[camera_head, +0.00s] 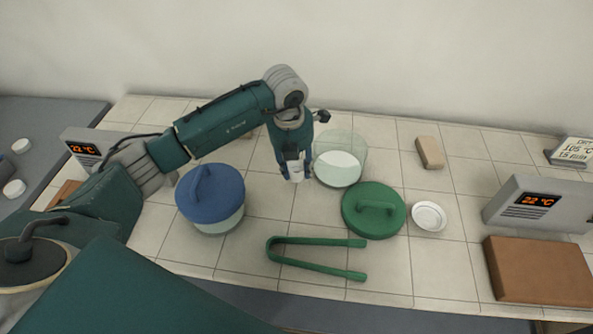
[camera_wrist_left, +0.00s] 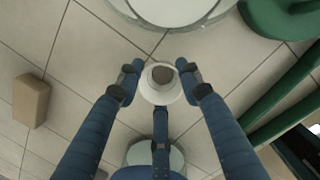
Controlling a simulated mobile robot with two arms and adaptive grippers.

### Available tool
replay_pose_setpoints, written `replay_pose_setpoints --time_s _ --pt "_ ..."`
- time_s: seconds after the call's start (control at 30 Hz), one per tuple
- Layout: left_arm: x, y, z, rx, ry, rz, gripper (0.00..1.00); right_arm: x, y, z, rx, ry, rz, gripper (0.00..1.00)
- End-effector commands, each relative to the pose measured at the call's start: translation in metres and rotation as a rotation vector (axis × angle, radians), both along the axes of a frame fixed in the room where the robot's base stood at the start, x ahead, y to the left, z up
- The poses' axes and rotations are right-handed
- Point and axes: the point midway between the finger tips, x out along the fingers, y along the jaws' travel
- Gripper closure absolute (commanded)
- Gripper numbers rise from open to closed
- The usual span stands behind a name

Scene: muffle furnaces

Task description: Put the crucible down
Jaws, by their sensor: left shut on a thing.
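A small white crucible (camera_head: 297,173) is between the fingers of my left gripper (camera_head: 294,166), left of the open glass jar. In the left wrist view the crucible (camera_wrist_left: 161,82) shows from above with a grey-brown inside, and the blue fingers of the left gripper (camera_wrist_left: 160,88) close around it. Tiles show beneath it; I cannot tell whether it touches them. The glass jar (camera_head: 352,141) has a white plate inside, and its rim shows at the top of the left wrist view (camera_wrist_left: 172,25). My right gripper is in neither view.
A green knobbed lid (camera_head: 373,211) lies before the jar, beside a white dish (camera_head: 428,217). Green tongs (camera_head: 315,266) lie in front. A blue-lidded jar (camera_head: 210,198) stands left. A tan block (camera_head: 429,152) lies behind right. A furnace controller (camera_head: 540,205) and brown board (camera_head: 540,270) are at right.

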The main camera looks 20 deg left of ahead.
Motion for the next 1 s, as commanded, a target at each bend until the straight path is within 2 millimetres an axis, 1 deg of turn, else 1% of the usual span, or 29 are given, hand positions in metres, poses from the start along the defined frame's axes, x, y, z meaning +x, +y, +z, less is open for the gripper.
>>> replay_pose_setpoints --time_s 0.03,0.1,0.17,0.4,0.53,0.57,0.63,0.67,0.9,1.0 --pt "-0.001 0.0 -0.008 -0.001 0.006 0.001 0.91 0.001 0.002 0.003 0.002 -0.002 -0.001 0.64" --pt "-0.001 0.0 -0.019 -0.001 0.005 0.001 0.91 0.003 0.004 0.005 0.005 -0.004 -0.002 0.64" --pt "0.0 0.0 -0.024 -0.001 0.002 -0.001 0.91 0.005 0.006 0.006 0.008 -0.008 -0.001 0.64" --pt "0.0 0.0 -0.026 -0.001 0.0 -0.001 0.91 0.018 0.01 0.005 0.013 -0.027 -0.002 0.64" --pt "0.0 0.0 -0.031 0.0 0.001 -0.001 0.91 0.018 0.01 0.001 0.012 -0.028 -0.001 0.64" --pt "0.0 0.0 -0.03 0.0 0.0 0.0 0.6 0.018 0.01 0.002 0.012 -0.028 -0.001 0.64" --pt "0.0 0.0 -0.029 0.0 0.001 0.0 0.46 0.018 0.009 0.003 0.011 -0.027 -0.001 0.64" --pt "0.0 0.0 -0.029 0.0 0.001 0.0 0.45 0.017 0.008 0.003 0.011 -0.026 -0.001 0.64" --pt "0.0 0.0 -0.029 0.0 0.001 0.0 0.45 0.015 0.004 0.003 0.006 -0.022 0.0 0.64" --pt "0.0 0.0 -0.023 -0.001 0.001 0.0 0.45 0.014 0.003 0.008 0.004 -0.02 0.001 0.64"
